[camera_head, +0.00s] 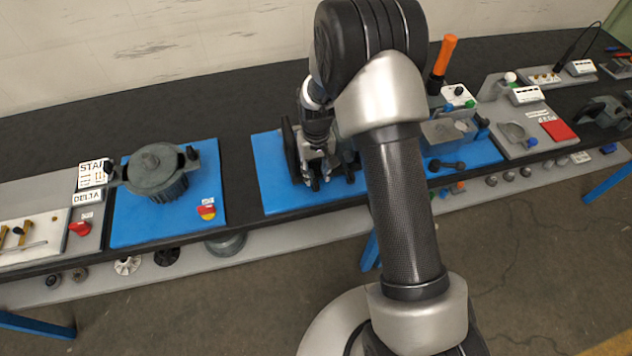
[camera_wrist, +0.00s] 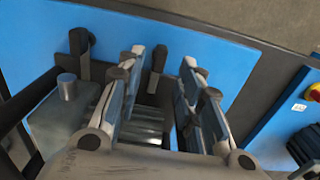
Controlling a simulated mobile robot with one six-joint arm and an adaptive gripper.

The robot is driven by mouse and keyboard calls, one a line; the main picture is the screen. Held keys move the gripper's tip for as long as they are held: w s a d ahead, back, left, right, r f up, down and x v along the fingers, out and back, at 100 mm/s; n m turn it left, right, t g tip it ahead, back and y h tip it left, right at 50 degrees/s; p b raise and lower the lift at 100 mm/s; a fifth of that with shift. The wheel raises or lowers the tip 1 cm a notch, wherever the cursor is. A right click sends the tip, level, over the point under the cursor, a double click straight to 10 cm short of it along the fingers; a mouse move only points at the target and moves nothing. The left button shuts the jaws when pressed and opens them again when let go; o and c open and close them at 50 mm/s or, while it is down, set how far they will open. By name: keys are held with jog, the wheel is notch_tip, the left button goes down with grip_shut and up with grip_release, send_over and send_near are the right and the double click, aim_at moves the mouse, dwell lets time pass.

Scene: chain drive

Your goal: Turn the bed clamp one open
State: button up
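My gripper (camera_wrist: 163,62) is open in the wrist view, its two fingers pointing down over a blue plate (camera_wrist: 225,55). A black upright lever (camera_wrist: 158,62) shows in the gap between the fingertips, apart from both pads. A second black lever (camera_wrist: 80,45) stands to the left, outside the fingers. Both look like clamp handles on a grey metal bed (camera_wrist: 65,110); I cannot tell which is clamp one. In the head view my gripper (camera_head: 319,180) is low over the middle blue plate (camera_head: 275,190), and my arm and hand hide most of the fixture.
A dark ribbed housing (camera_head: 158,172) stands on the left blue plate (camera_head: 130,230), with a red and yellow button (camera_head: 207,210). Right of my arm are a grey vise-like block (camera_head: 445,132) and an orange-handled tool (camera_head: 444,55). Bare black bench lies between the blue plates.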

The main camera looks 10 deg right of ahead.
aim_at(316, 182)
notch_tip(316, 182, down, 5)
jog(key=shift+w+f+b, duration=0.1)
jog(key=shift+b, duration=0.2)
jog(key=shift+c, duration=0.5)
grip_shut()
